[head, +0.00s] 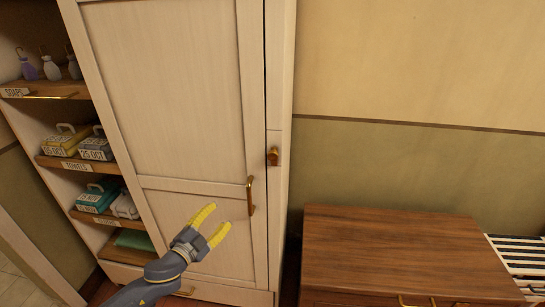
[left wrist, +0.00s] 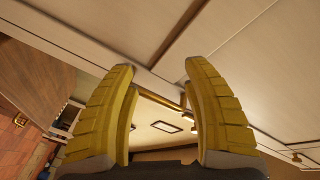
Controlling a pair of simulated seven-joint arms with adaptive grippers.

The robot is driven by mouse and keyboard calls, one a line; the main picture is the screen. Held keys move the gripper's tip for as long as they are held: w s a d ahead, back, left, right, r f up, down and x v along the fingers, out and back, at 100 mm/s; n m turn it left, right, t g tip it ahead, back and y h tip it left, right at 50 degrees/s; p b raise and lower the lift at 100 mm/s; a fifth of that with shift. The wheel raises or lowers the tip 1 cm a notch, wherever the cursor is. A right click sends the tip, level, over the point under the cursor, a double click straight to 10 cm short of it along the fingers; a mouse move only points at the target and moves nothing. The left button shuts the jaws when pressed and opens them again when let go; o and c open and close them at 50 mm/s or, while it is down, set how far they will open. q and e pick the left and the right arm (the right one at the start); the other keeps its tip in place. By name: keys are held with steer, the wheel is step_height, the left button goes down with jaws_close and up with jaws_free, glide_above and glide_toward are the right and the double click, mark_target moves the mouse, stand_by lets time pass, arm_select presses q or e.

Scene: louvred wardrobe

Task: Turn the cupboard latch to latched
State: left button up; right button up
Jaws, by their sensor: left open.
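The cupboard latch (head: 273,157) is a small brass-brown piece on the cupboard's right-hand frame, beside the edge of the pale door (head: 170,90). Its exact angle is too small to tell. A brass pull handle (head: 250,196) stands upright on the door, lower and left of the latch. My left gripper (head: 220,216) has yellow fingers spread open and empty, in front of the lower door, left of and below the handle and apart from the latch. In the left wrist view, my left gripper (left wrist: 158,70) is open, with a brass bar (left wrist: 160,98) visible between its fingers. My right gripper is not in view.
Open shelves at left hold bottles (head: 51,68), boxes (head: 95,146) and a teal case (head: 96,196). A brown wooden chest (head: 400,245) stands right of the cupboard. The wall (head: 400,60) above it is clear.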

arm_select(q)
steer(key=s+d+r+m+t+h, duration=0.1)
steer(key=s+d+r+h, duration=0.3)
steer(key=r, duration=0.4)
steer(key=s+d+r+m+h, duration=0.1)
steer(key=s+d+r, duration=0.4)
steer(key=r, duration=0.4)
glide_toward(271, 157)
steer(key=shift+n, duration=0.4)
steer(key=x, duration=1)
steer(key=shift+w+d, duration=0.2)
steer(key=shift+w, duration=0.05)
jaws_close()
